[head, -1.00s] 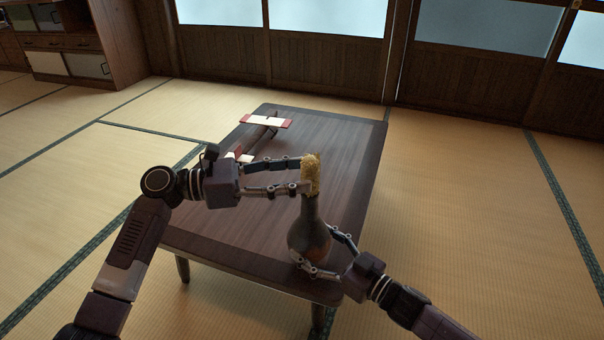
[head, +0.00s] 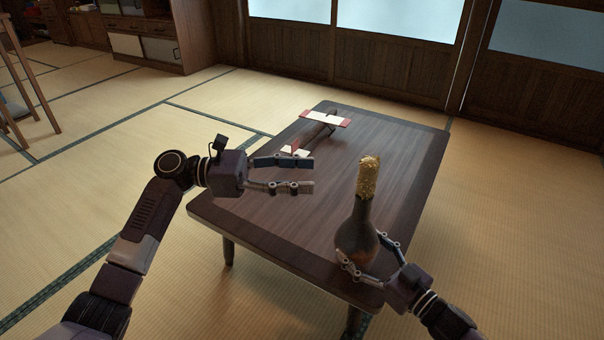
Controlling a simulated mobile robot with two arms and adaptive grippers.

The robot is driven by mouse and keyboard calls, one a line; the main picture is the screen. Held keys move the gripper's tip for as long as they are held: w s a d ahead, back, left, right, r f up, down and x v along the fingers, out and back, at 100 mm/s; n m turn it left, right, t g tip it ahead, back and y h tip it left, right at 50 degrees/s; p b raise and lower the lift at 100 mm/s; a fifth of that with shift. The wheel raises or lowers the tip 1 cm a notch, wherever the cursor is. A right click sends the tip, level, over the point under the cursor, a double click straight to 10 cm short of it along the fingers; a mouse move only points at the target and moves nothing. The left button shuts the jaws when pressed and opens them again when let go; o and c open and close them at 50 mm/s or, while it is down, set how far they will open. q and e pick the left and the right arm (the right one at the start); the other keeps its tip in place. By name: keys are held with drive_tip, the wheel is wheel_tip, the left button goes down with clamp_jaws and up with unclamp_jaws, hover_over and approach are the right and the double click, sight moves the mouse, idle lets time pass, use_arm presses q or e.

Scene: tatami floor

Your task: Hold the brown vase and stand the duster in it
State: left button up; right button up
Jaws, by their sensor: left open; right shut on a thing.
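The brown vase (head: 357,235) stands upright near the front right of the dark table. My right gripper (head: 360,262) is shut around its lower body. The duster (head: 369,177) stands in the vase's neck, with its yellow fluffy head above the mouth; the rest of it is hidden inside the vase. My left gripper (head: 307,175) is open and empty, to the left of the duster and apart from it, above the table.
The dark wooden table (head: 270,225) has a red and white toy plane (head: 322,122) at its far side, partly hidden by my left gripper. The table's middle is clear. A wooden chair or stool (head: 30,100) stands at the far left, and a cabinet (head: 140,35) is at the back.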

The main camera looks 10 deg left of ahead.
idle(0.3)
drive_tip(key=o, duration=1.6)
drive_tip(key=shift+s+d, duration=0.1)
